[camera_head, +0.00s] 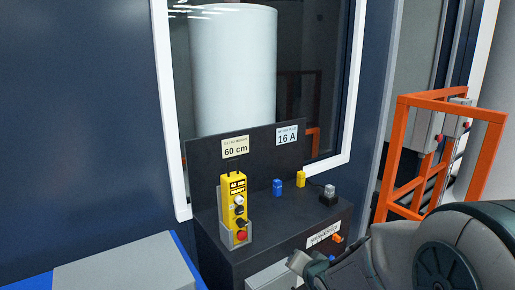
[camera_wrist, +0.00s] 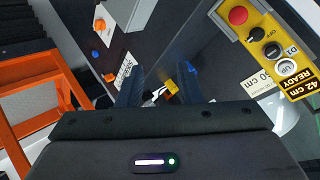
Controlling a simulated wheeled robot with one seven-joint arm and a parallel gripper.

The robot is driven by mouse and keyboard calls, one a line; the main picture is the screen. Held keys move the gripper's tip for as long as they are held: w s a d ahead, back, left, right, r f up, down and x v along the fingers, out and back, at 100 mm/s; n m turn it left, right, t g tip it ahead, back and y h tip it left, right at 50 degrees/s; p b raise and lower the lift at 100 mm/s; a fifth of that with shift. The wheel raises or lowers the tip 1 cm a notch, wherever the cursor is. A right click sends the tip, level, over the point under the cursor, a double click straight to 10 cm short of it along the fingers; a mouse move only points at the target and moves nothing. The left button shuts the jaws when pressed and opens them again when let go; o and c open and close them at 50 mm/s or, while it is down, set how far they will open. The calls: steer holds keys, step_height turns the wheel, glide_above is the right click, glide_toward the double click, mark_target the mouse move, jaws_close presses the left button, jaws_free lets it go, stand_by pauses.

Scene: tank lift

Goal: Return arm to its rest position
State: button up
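My arm (camera_head: 440,250) reaches in from the lower right of the head view, low in front of the dark cabinet. In the wrist view my gripper (camera_wrist: 160,80) has its two dark fingers apart, so it looks open. A yellow plug (camera_wrist: 172,87) shows in the gap, apparently beyond the fingers on the cabinet top. I see nothing held. In the head view the yellow plug (camera_head: 300,179) stands upright beside a blue plug (camera_head: 277,187) and a grey plug (camera_head: 329,191).
A yellow control box (camera_head: 239,208) with a red button stands on the cabinet's left; its display reads 42 cm READY in the wrist view (camera_wrist: 297,85). An orange frame (camera_head: 398,150) stands right, near my arm. A grey-topped bench (camera_head: 125,265) is lower left. A white tank (camera_head: 235,70) is behind glass.

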steer(key=s+d+r+n+g+h+p, duration=0.1)
steer(key=s+d+r+n+g, duration=0.1)
steer(key=s, duration=0.8)
steer(key=s+d+r+n+g+h+p, duration=0.1)
steer(key=s+r+n+g, duration=0.3)
steer(key=s, duration=0.6)
steer(key=shift+s+d+r+g+p, duration=0.35)
steer(key=shift+s+d+r+g, duration=0.05)
steer(key=shift+r+g, duration=0.55)
